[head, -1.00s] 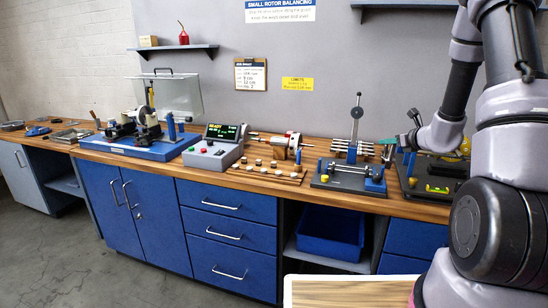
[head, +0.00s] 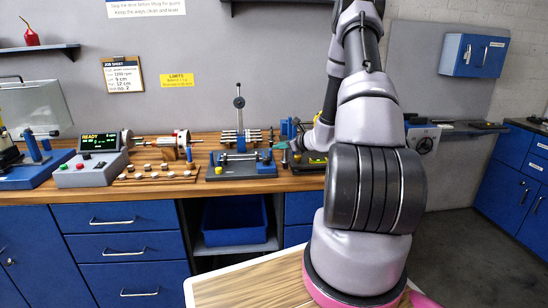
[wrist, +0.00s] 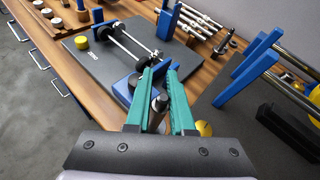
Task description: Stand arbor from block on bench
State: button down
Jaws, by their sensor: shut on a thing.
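My gripper (wrist: 160,70) has teal fingers and is shut on a dark and grey cylinder (wrist: 158,101), which seems to be the arbor; only its near end shows between the fingers. The fingertips are beside a blue block (wrist: 131,87) at the edge of a grey plate (wrist: 88,67). I cannot tell whether the cylinder touches the block. In the head view my gripper (head: 282,146) is small, just right of the plate (head: 225,172), and what it holds is not clear there. The wooden bench (wrist: 128,131) lies below.
A shaft with discs (wrist: 128,44) lies across the plate, near a yellow cylinder (wrist: 82,42). Blue uprights with steel rods (wrist: 250,62) stand close on the right. Several rods lie in a rack (head: 240,137) behind. A control box (head: 90,170) stands at left. Bare bench strips run along the front.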

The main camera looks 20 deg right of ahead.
jog(key=shift+f, duration=2.45)
jog(key=shift+f, duration=0.1)
jog(key=c, duration=0.8)
grip_release()
